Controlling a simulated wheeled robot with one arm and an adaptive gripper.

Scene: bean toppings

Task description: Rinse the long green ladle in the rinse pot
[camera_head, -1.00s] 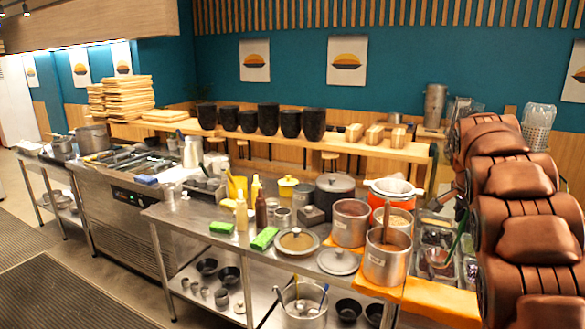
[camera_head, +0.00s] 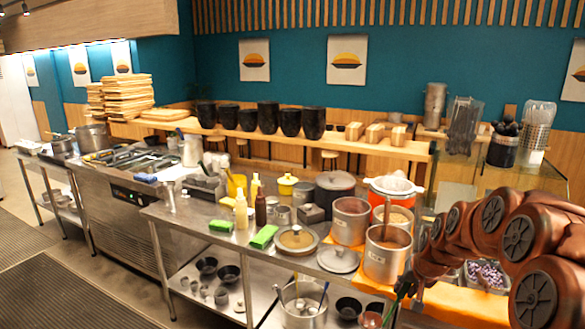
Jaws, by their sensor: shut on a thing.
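My gripper (camera_head: 408,284) is at the lower right, in front of the steel counter's right end. It is shut on the long green ladle (camera_head: 402,287), whose green handle slants down to the left. A small reddish-brown round shape at the bottom edge looks like its bowl (camera_head: 370,320). Two steel pots with labels too small to read stand left of my arm: a nearer pot (camera_head: 387,262) and one behind it (camera_head: 350,226). A wide steel pot (camera_head: 303,308) with utensils is on the lower shelf. I cannot tell which is the rinse pot.
The steel counter (camera_head: 205,226) also carries lids, bottles and green sponges (camera_head: 264,236). An orange pot (camera_head: 388,192) stands behind the steel pots. A container of purple pieces (camera_head: 487,273) shows under my arm. Black bowls (camera_head: 349,308) sit on the lower shelf.

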